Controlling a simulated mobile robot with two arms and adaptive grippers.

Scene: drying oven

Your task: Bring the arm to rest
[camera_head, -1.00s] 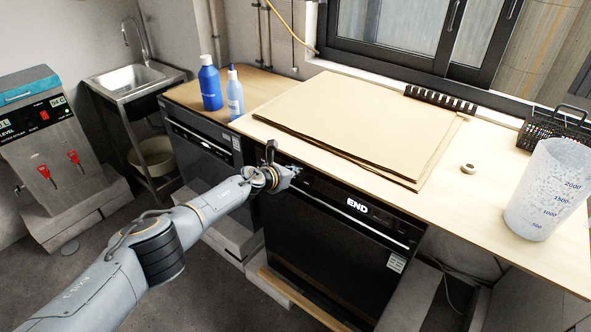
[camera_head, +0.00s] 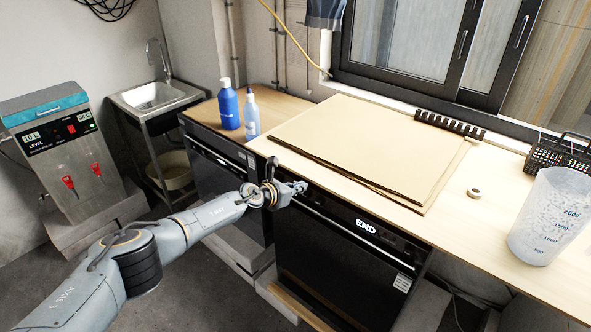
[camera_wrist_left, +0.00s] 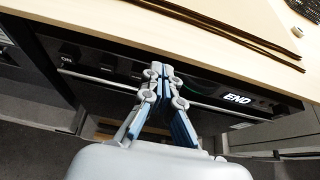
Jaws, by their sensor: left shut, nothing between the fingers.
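My left arm comes in from the lower left in the head view. Its gripper (camera_head: 297,188) is at the upper front edge of the black drying oven (camera_head: 335,262), below the tabletop. In the left wrist view the gripper (camera_wrist_left: 157,72) is shut, its fingertips together with nothing between them. Behind the fingers are the oven's front panel (camera_wrist_left: 205,97), its long handle bar and the "END" label. The oven door appears closed. I cannot tell whether the fingertips touch the panel. My right gripper is in neither view.
The wooden counter (camera_head: 480,232) holds flat brown boards (camera_head: 370,145), a tape roll (camera_head: 474,193), a clear measuring beaker (camera_head: 548,215) and a black basket (camera_head: 560,155). Two blue bottles (camera_head: 229,108) stand at the left. A sink (camera_head: 155,97) and a grey machine (camera_head: 70,150) are further left.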

